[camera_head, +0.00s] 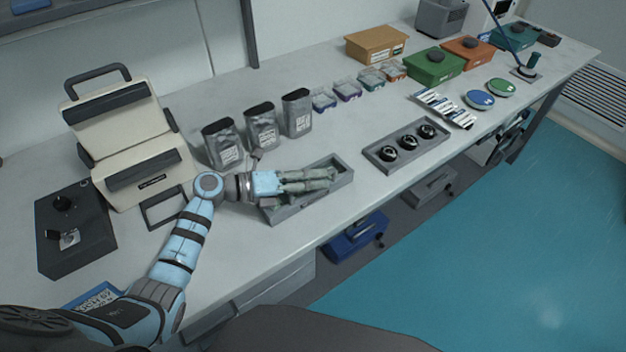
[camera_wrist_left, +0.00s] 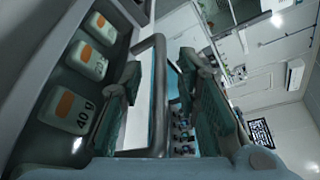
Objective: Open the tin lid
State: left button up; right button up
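I cannot tell for sure which thing is the tin. A shallow grey tin-like tray (camera_head: 342,180) lies near the front edge of the bench. My left gripper (camera_head: 330,178) is over it and hides much of its inside. In the wrist view the left gripper's two greenish fingers (camera_wrist_left: 165,95) stand apart. A grey loop-like frame (camera_wrist_left: 158,90) shows between them; I cannot tell whether it is touched. Left of the fingers, pale blocks with orange patches (camera_wrist_left: 88,60), one marked 40 g, sit in a dark holder. My right gripper is in neither view.
Three grey canisters (camera_head: 262,128) stand behind the gripper. A beige case (camera_head: 130,130) with its top raised and a black box (camera_head: 75,232) are at left. A tray with round black items (camera_head: 408,146) lies to the right. Boxes with knobs (camera_head: 433,66) stand farther back.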

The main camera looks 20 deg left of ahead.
pick_arm(q)
grip_shut()
dwell(0.3)
